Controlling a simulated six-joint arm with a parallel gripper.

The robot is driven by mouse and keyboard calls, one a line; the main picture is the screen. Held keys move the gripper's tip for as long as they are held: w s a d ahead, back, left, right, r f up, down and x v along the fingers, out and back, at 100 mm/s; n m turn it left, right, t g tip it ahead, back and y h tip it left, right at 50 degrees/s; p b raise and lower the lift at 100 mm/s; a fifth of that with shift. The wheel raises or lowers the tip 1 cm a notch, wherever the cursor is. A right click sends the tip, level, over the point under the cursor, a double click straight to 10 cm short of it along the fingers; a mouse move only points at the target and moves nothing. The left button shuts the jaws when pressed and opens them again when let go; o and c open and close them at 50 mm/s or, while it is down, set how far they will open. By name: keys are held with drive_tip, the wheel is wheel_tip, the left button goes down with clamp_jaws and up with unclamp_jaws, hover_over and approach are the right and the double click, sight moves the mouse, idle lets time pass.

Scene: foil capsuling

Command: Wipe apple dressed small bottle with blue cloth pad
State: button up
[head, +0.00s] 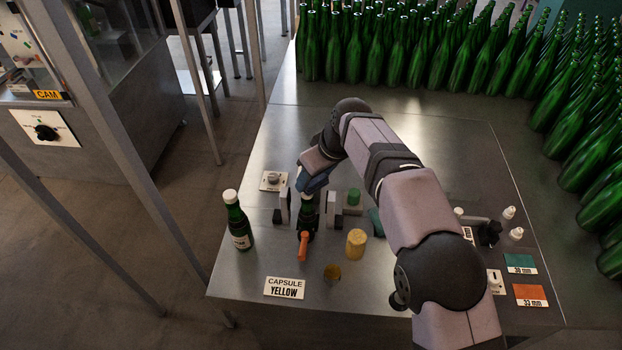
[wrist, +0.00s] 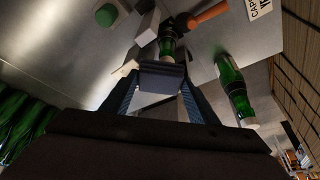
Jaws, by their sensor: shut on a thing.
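My gripper (head: 313,180) is shut on a dark blue cloth pad (wrist: 160,76), which sits between its bluish fingers in the wrist view. A green bottle (head: 307,216) stands upright below the gripper, between pale and dark blocks. The gripper and pad hide its top in the head view; its lower part also shows just past the pad in the wrist view (wrist: 168,44). Whether the pad touches it I cannot tell. A second green bottle (head: 239,222), with a white top and pale label, stands free to the left; it also shows in the wrist view (wrist: 232,85). Its label is too small to read.
An orange handle (head: 303,246) is in front of the middle bottle. A yellow cylinder (head: 356,244), a gold round piece (head: 332,273) and a green button (head: 354,196) are nearby. A "CAPSULE YELLOW" card (head: 284,288) lies in front. Many green bottles (head: 400,48) fill the back and right.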

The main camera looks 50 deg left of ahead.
drive_tip(key=shift+r+p, duration=2.3)
drive_tip(key=shift+r, duration=0.5)
drive_tip(key=w+d+f+m+t+h+b, duration=0.1)
drive_tip(key=w+d+f+m+t+b, duration=0.3)
drive_tip(key=w+d, duration=0.8)
drive_tip(key=w+d+f+m+g+h+b, duration=0.15)
drive_tip(key=w+d+m, duration=0.55)
drive_tip(key=d, duration=1)
drive_tip(key=s+d+f+m+t+h+b, duration=0.1)
drive_tip(key=s+d+f+m, duration=0.1)
drive_tip(key=d, duration=1.3)
drive_tip(key=s+d+f+m+t+h+b, duration=0.1)
drive_tip(key=d+f+m, duration=0.4)
drive_tip(key=d, duration=1.1)
drive_tip(key=shift+s+f+b, duration=0.6)
drive_tip(key=shift+b, duration=0.1)
